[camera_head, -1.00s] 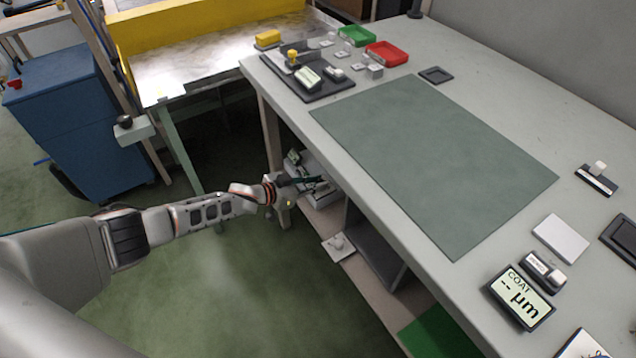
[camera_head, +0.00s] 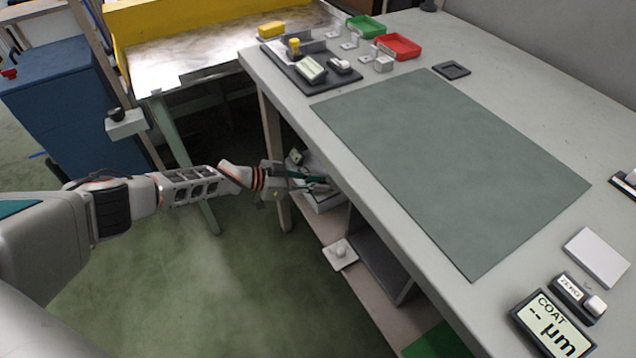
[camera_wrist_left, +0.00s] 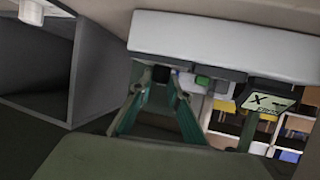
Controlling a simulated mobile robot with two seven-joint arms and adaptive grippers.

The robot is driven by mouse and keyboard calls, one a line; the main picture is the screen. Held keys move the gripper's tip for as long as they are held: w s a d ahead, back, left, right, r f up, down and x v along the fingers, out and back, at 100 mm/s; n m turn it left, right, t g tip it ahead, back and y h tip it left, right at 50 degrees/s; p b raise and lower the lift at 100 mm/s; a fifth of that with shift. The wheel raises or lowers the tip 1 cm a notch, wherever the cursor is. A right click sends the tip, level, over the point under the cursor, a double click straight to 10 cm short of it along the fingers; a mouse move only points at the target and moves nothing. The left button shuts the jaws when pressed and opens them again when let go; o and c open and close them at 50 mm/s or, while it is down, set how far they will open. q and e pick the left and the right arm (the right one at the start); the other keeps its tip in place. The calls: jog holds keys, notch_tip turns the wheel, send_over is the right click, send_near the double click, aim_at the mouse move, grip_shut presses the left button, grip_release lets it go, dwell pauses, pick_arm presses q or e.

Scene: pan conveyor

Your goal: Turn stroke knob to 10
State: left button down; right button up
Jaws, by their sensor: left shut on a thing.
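A pale control box (camera_wrist_left: 190,45) fills the top of the left wrist view, with a dark front strip, a small green button (camera_wrist_left: 202,81) and a tilted display (camera_wrist_left: 268,103). A small dark knob (camera_wrist_left: 160,74) on its front sits between the fingertips of my left gripper (camera_wrist_left: 157,80), which is shut on it. In the head view my left gripper (camera_head: 322,180) reaches under the table edge at the box (camera_head: 326,202), mostly hidden by the gripper and tabletop. The knob's scale and setting cannot be read. My right gripper is not in view.
The worktable (camera_head: 310,120) overhangs the box closely. Below is a shelf with a pale knobbed plate (camera_head: 340,254) and a grey open compartment (camera_head: 380,262). A blue cabinet (camera_head: 70,110) stands left. Floor around my left arm is clear.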

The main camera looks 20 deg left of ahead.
pick_arm(q)
jog(key=c, duration=1.9)
grip_release()
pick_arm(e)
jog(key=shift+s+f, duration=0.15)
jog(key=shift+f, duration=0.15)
pick_arm(q)
jog(key=v, duration=1.2)
